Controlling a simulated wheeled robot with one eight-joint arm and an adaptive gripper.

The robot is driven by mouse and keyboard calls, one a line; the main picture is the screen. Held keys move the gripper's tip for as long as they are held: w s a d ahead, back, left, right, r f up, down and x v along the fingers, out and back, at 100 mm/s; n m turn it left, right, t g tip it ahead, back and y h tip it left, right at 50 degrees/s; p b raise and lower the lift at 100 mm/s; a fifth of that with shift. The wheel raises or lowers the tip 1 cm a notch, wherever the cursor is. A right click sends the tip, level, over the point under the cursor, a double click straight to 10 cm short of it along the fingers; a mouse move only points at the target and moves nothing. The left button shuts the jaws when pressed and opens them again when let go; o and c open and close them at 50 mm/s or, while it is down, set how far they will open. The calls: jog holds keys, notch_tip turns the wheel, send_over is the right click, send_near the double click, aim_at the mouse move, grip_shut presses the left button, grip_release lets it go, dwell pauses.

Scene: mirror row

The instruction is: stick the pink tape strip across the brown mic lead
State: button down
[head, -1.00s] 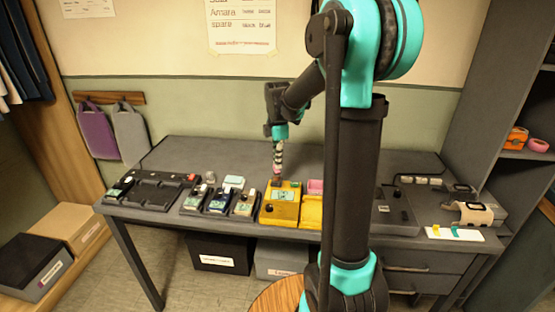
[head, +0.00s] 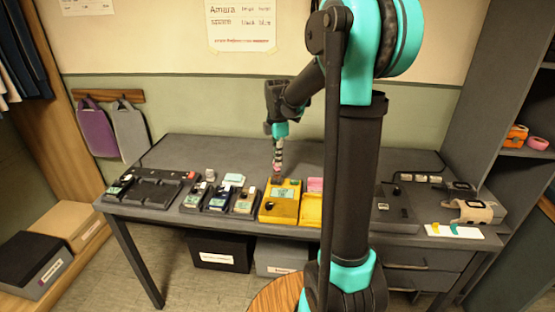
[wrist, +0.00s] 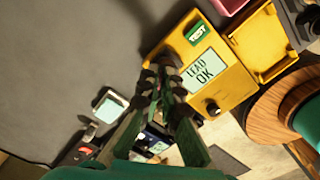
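My gripper (head: 277,172) points down at the back left edge of the yellow tester (head: 280,206). A small pink patch shows near its tips. In the wrist view my gripper's fingers (wrist: 160,82) come close together beside the tester (wrist: 235,82), whose screen reads "LEAD OK". I cannot tell whether they hold something. A white card (head: 468,235) at the front right of the table bears a yellow and a teal strip. I cannot make out a pink strip on it. I cannot pick out the brown mic lead.
A pink block (head: 315,185) stands behind an open yellow tray (head: 311,212), right of the tester. Several small pedals (head: 220,198) and a black board (head: 152,187) stand to the left. A tan-strapped item (head: 472,211) lies at the right.

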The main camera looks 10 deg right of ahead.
jog(key=shift+f, duration=0.6)
dwell(0.7)
dwell(0.4)
jog(key=c, duration=1.6)
grip_release()
jog(key=shift+c, duration=0.2)
jog(key=shift+r, duration=0.1)
notch_tip(320, 180, up, 12)
